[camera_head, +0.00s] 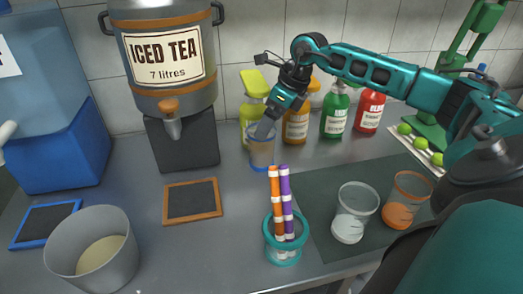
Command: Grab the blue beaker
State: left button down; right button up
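The blue beaker (262,152) stands upright on the grey counter, in front of the bottles and right of the iced tea dispenser. It is clear, with a blue base and a blue edge at the rim. My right arm reaches in from the right, and its gripper (265,130) points down at the beaker's rim. The fingers overlap the top of the beaker in the picture. I cannot tell whether they are closed on its wall or only beside it. My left gripper is not in view.
Bottles (335,115) stand close behind the beaker. The iced tea dispenser (172,80) on its black stand is to the left. In front are a teal cup (284,250) with orange and purple sticks, a white-based beaker (354,215) and an orange beaker (403,205). A grey pot (120,250) is front left.

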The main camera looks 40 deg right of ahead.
aim_at(262, 148)
jog(key=x, duration=0.5)
jog(key=shift+w+d+f, duration=0.1)
jog(key=shift+d+f, duration=0.05)
jog(key=shift+f, duration=0.05)
jog(key=c, duration=1.5)
jog(key=shift+r, duration=0.1)
jog(key=shift+c, duration=1.1)
jog(key=shift+r, duration=0.1)
